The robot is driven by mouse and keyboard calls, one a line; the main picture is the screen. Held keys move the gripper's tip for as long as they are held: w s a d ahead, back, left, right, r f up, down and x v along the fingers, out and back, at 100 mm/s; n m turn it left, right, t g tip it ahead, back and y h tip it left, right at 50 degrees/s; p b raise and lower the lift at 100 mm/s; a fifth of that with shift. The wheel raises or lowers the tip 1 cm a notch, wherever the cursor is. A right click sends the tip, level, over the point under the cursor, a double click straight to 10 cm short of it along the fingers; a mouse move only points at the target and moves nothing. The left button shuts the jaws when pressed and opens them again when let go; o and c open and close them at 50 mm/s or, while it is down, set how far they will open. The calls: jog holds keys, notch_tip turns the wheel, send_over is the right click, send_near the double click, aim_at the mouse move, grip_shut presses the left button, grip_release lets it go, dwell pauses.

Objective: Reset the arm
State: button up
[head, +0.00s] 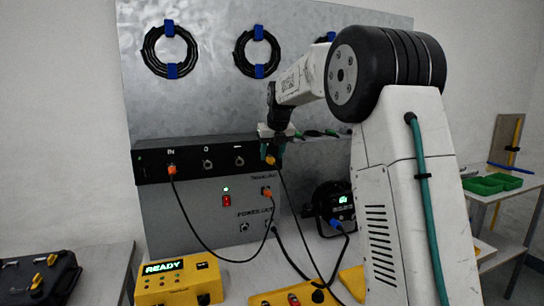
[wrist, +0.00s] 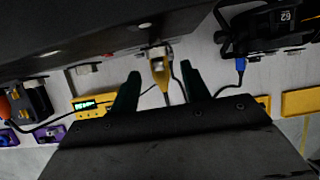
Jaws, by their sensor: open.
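My gripper (head: 272,151) is in front of the right end of the black box (head: 190,168) on the metal panel. In the wrist view its two dark green fingers (wrist: 161,70) are spread apart. A yellow plug (wrist: 156,64) with a dark cable sits between them, with gaps visible on both sides. The same plug (head: 270,160) shows under my gripper in the head view, partly hidden, at the box's front. Its cable hangs down to the right. My arm rises at the right and reaches left to the panel.
A black par can (head: 342,200) with a lit display and a blue plug stands right of the panel box. A yellow READY box (head: 178,283) sits on the bench. Coiled cables (head: 171,50) hang above.

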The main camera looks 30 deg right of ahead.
jog(key=d+v, duration=0.1)
jog(key=v, duration=0.5)
jog(key=s+a+f+m+g, duration=0.1)
jog(key=s+a+f+m, duration=0.4)
jog(key=s+m, duration=0.6)
jog(key=s+a+f+m+g, duration=0.1)
jog(key=s+a+f+m, duration=0.3)
jog(key=s+a+m, duration=0.5)
jog(key=s+a+f+m+g+y, duration=0.1)
jog(key=s+a+f+m, duration=0.4)
jog(key=s+m, duration=0.8)
jog(key=s+a, duration=0.1)
jog(key=s, duration=1.1)
jog(key=shift+a+f+m, duration=0.3)
jog(key=shift+a, duration=0.1)
